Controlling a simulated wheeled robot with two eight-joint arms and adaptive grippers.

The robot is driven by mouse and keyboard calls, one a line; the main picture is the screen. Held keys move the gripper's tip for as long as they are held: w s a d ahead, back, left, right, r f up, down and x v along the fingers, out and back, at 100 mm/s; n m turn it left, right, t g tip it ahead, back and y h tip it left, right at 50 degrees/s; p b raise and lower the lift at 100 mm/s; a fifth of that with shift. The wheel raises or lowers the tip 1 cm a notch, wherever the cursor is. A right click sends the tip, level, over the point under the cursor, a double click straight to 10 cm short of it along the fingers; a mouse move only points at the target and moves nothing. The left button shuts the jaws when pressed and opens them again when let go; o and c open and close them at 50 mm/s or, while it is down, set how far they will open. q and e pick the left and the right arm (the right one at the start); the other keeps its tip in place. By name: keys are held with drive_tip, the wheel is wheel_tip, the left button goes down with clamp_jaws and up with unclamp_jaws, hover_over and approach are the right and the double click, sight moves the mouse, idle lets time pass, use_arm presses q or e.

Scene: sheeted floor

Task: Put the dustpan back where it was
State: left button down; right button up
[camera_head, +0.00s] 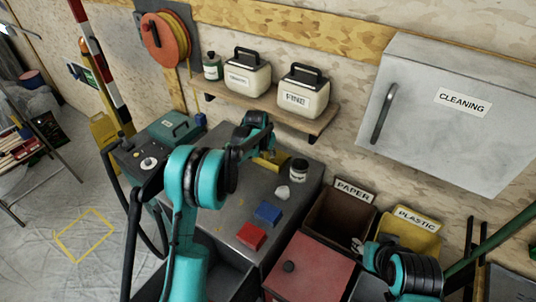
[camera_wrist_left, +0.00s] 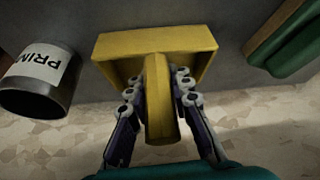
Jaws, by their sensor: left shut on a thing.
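The yellow dustpan (camera_head: 272,161) is at the back of the grey workbench, partly hidden by my left arm in the head view. In the left wrist view the dustpan (camera_wrist_left: 155,45) has its handle pointing toward me and its pan at the far end, over or on the grey surface; I cannot tell if it touches. My left gripper (camera_wrist_left: 160,88) is shut on the handle, one finger on each side. In the head view this gripper (camera_head: 262,135) is largely hidden behind its own wrist. My right arm shows at the lower right; its fingers are not clear.
The grey workbench (camera_head: 215,222) carries a primer can (camera_head: 299,170), which is beside the dustpan in the wrist view (camera_wrist_left: 38,82). A red block (camera_head: 250,236) and a blue block (camera_head: 267,213) lie nearer. A shelf (camera_head: 290,116) overhangs behind. A yellow outline (camera_head: 84,211) marks the floor.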

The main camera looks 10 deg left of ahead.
use_arm(q)
drive_tip(key=shift+s+r, duration=0.1)
drive_tip(key=shift+s, duration=0.05)
drive_tip(key=c, duration=1.4)
unclamp_jaws()
drive_tip(key=shift+f, duration=0.2)
drive_tip(key=shift+o, duration=0.2)
